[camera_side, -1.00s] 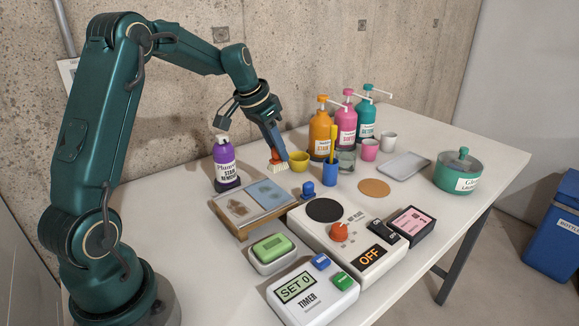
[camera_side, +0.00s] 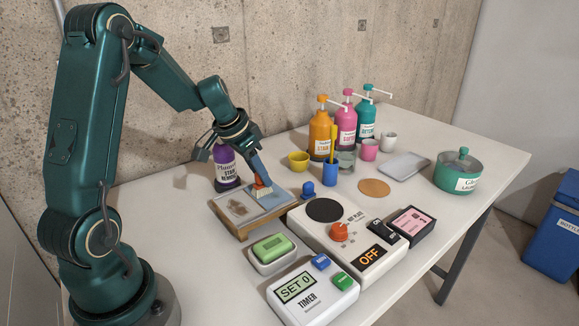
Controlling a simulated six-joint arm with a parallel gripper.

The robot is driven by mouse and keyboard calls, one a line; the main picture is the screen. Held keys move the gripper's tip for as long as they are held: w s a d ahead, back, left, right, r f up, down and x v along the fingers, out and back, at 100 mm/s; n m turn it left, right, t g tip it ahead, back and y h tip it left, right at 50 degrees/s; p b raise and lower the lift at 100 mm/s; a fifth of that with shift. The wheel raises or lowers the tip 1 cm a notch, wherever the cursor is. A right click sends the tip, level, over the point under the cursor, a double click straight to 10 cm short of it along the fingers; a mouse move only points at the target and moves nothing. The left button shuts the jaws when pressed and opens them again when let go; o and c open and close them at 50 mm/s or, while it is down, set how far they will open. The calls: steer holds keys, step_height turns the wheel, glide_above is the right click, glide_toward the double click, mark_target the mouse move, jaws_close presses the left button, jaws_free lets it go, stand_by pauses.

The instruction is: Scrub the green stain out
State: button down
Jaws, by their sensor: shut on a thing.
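My gripper (camera_side: 260,178) is shut on a brush with an orange handle and pale bristles (camera_side: 264,195). The brush points down over the blue-grey panel (camera_side: 283,199) on the right half of a wooden board (camera_side: 243,234). The bristles look at or just above this panel; I cannot tell if they touch. The board's left panel (camera_side: 220,202) is beige with a brownish stain (camera_side: 239,208). I cannot make out a clearly green stain; the brush hides part of the blue-grey panel. A purple stain remover bottle (camera_side: 224,166) stands behind the board, partly hidden by my gripper.
A lidded green pot (camera_side: 458,172) is far right.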

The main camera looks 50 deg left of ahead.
steer(key=shift+s, duration=0.5)
steer(key=shift+d, duration=0.8)
steer(key=shift+w+a, duration=0.15)
steer(key=shift+w, duration=2.75)
steer(key=shift+d, duration=0.8)
steer(key=shift+s+a, duration=0.1)
steer(key=shift+s, duration=2.85)
step_height(320, 180, up, 2)
steer(key=shift+a+r, duration=0.1)
steer(key=shift+r, duration=0.15)
steer(key=shift+s+r, duration=0.1)
steer(key=shift+r, duration=2.7)
